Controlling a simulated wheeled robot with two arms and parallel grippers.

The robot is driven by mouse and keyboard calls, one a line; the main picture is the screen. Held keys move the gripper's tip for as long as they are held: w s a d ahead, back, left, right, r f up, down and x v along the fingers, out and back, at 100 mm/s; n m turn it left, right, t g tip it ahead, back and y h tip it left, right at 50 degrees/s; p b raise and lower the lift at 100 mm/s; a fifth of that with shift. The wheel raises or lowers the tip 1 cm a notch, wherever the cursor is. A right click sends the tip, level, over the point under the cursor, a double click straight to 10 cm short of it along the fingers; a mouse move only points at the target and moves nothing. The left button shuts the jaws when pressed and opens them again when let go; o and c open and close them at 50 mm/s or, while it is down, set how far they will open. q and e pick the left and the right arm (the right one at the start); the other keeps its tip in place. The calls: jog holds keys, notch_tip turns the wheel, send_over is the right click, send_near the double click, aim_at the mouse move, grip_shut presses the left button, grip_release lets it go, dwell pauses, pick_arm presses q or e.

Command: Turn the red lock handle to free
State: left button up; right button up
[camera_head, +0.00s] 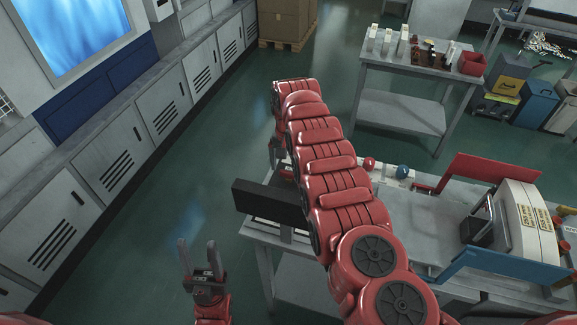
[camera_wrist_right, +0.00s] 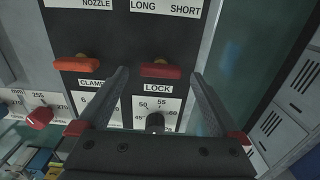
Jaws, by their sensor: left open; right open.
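The red lock handle (camera_wrist_right: 160,71) lies crosswise on the dark panel, above the LOCK label, in the right wrist view. My right gripper (camera_wrist_right: 160,76) is open, one finger on each side of the handle in the picture. I cannot tell whether the fingers touch it or how far off they are. In the head view my right arm hides the handle and most of that gripper. My left gripper (camera_head: 198,246) is open and empty at the lower left, over the floor.
An orange handle (camera_wrist_right: 77,63) sits above the CLAMP label, left of the right gripper. A dark knob (camera_wrist_right: 155,122) is below LOCK, and a red knob (camera_wrist_right: 39,117) is at left. The machine table (camera_head: 425,225) is right of my arm. The floor at left is clear.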

jog(key=shift+f, duration=0.65)
jog(key=shift+a, duration=0.1)
jog(key=c, duration=1.4)
